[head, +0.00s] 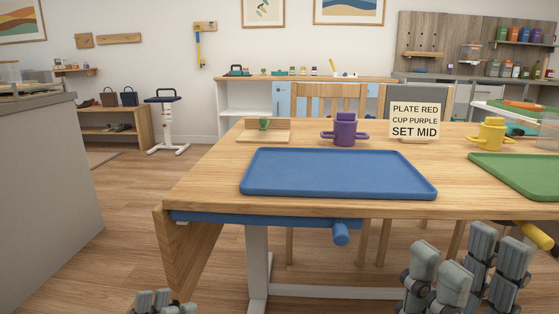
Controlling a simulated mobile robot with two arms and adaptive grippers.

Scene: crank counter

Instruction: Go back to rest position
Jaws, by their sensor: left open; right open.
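My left gripper (161,301) shows only as grey fingertips at the bottom edge, left of the table's near leg. It is open, and most of it is cut off by the frame. My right gripper (467,268) is at the bottom right, in front of the table's near side. Its grey fingers point up and stand apart, open, with nothing seen between them. Both grippers appear below the table top (215,190) in the picture and clear of the objects on it.
The table carries a blue tray (335,175), a green tray (520,175), a purple cup (345,130), a yellow cup (491,135), a sign (414,120) and a wooden stand (263,136). A blue crank handle (341,234) and a yellow handle (534,234) stick out below its edge. Floor at left is clear.

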